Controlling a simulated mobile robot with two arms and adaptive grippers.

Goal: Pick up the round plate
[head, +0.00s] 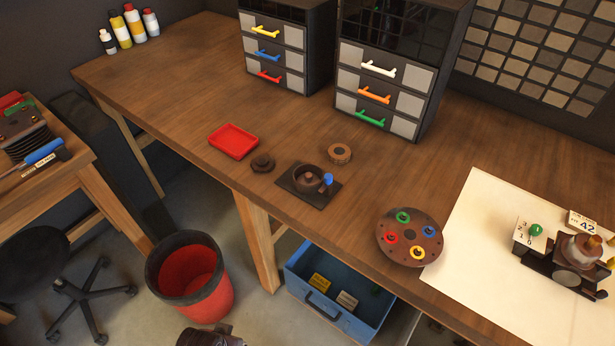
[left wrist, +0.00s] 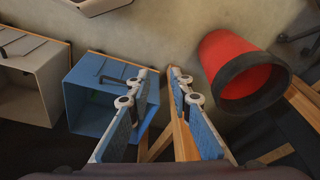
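The round plate (head: 410,237) is a brown disc lying on the wooden workbench, at the bench's front edge in the head view. My right gripper is not in view.
On the wooden workbench (head: 300,237) are a red tray (head: 233,141), a dark square base with a round pot (head: 308,180), drawer cabinets (head: 385,70) and a small device (head: 565,262). Below stand a red bucket (head: 190,285) and a blue bin (head: 335,310). Bench between the pot and plate is clear.

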